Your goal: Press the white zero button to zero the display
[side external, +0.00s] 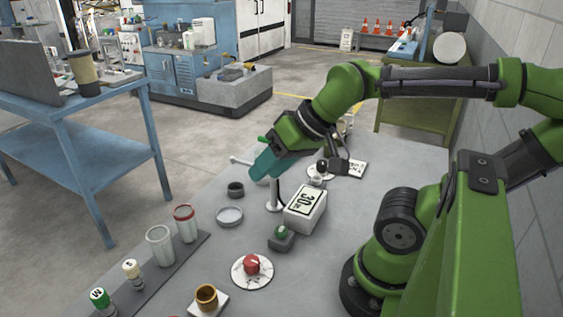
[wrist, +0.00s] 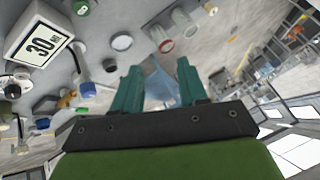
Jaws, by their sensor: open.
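The white display box (side external: 306,208) reads "30" with small lettering beside it and stands on the grey table. In the wrist view the same box (wrist: 40,38) is at the upper left and reads "30 ML". My gripper (side external: 266,166) is teal-fingered, open and empty, above the table just behind and left of the box. In the wrist view my gripper (wrist: 160,88) shows its two fingers apart with nothing between them. I cannot single out a white zero button with certainty. A small pale round part (side external: 317,181) is partly hidden near my wrist, behind the box.
A green button on a dark block (side external: 281,237) and a red button on a white disc (side external: 251,268) stand in front of the box. Several jars, including a red-rimmed one (side external: 185,222), line the left edge. A shallow dish (side external: 229,216) and dark ring (side external: 235,189) lie left.

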